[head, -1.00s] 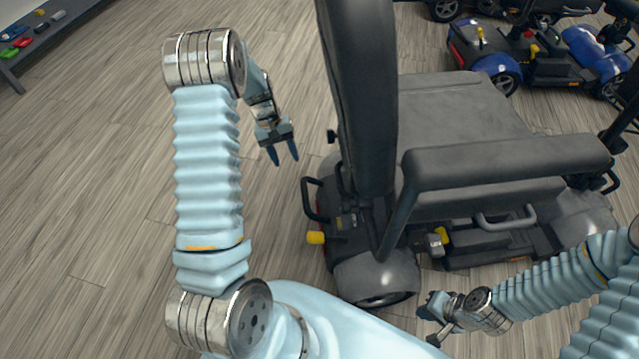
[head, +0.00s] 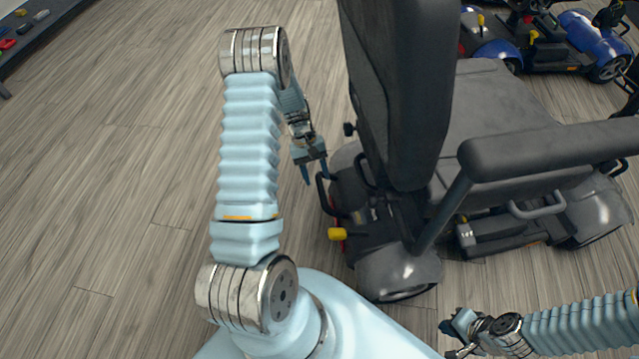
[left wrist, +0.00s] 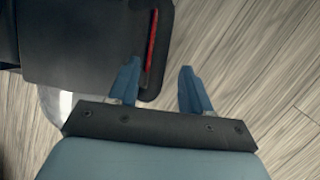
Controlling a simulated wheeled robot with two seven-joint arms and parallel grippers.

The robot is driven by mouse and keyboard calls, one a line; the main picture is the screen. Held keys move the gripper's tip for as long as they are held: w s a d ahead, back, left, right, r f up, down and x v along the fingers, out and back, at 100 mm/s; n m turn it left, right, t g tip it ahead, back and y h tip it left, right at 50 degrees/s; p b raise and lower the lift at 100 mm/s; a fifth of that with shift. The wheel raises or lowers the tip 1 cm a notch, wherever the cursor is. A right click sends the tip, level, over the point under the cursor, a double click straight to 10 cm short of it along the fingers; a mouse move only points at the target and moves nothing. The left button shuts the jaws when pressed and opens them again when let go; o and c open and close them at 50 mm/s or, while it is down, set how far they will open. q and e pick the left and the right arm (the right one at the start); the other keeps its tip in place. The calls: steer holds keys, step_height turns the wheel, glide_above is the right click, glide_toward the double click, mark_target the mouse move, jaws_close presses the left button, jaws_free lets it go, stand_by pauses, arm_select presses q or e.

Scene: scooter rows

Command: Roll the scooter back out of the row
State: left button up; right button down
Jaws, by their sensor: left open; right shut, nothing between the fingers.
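The dark grey scooter (head: 500,110) stands at the right in the head view, its tall backrest (head: 400,90) towards me. A black loop handle (head: 322,195) and a yellow lever (head: 337,234) stick out at its rear. My left gripper (head: 316,181) is open, close to the loop handle. In the left wrist view, the left gripper's (left wrist: 158,72) left finger overlaps a dark scooter part with a red strip (left wrist: 151,40); the right finger is over floor. Contact cannot be told. My right gripper (head: 449,341) is shut and empty, low in the head view, clear of the scooter.
A blue scooter (head: 585,40) stands beyond the grey one at the upper right. A dark low shelf or bench (head: 40,35) with small coloured items is at the upper left. The wooden floor at the left (head: 120,170) is clear.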

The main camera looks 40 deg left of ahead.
mark_target(320, 187)
arm_select(q)
steer(key=shift+x, duration=1.85)
jaws_close()
